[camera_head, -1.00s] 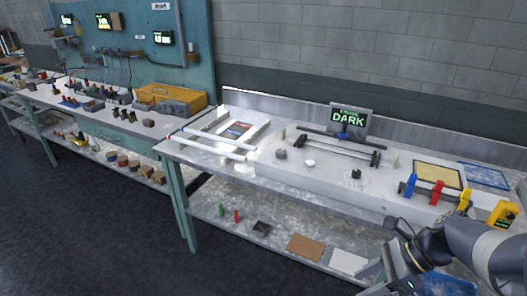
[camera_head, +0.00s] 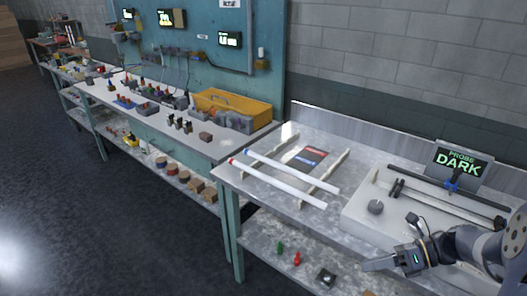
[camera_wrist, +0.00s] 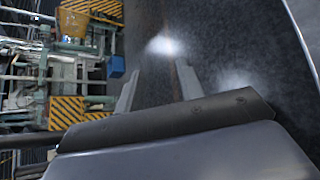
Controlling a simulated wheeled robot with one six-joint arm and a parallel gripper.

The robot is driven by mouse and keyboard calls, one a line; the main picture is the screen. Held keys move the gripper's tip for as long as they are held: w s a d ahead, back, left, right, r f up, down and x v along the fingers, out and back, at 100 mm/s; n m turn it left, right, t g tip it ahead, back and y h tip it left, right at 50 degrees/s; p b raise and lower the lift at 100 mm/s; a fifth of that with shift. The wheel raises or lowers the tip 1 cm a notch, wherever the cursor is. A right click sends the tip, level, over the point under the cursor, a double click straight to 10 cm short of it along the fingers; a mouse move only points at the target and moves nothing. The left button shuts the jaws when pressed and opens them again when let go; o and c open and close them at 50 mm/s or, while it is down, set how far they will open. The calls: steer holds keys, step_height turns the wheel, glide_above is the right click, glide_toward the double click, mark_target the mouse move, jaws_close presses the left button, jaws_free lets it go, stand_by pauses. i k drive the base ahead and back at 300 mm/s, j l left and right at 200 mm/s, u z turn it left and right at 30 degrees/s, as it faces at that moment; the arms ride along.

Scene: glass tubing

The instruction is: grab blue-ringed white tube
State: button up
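Two white tubes lie side by side across pale support rails on the bench in the head view. The blue-ringed white tube (camera_head: 292,171) is the farther one, with its blue band near the upper-left end. The red-ringed white tube (camera_head: 280,185) lies nearer the bench's front edge. My gripper (camera_head: 372,265) is at the lower right, in front of the bench and apart from both tubes. In the wrist view my gripper (camera_wrist: 157,86) has its two fingers spread with nothing between them. Neither tube can be made out there.
The bench (camera_head: 268,193) has a front edge between my gripper and the tubes. A dark red-and-black flat item (camera_head: 308,158) lies behind them. A white apparatus with rods and a "DARK" display (camera_head: 462,165) stands right. A yellow box (camera_head: 232,107) sits on the left bench.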

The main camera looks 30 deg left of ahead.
mark_target(330, 189)
steer(key=i+j+u, duration=0.1)
steer(key=i+j, duration=0.2)
steer(key=j, duration=0.2)
steer(key=i+j, duration=0.35)
steer(key=i+j+u, duration=0.15)
steer(key=i+j, duration=0.2)
steer(key=j, duration=0.25)
steer(key=i+z, duration=0.35)
steer(key=k+l, duration=0.05)
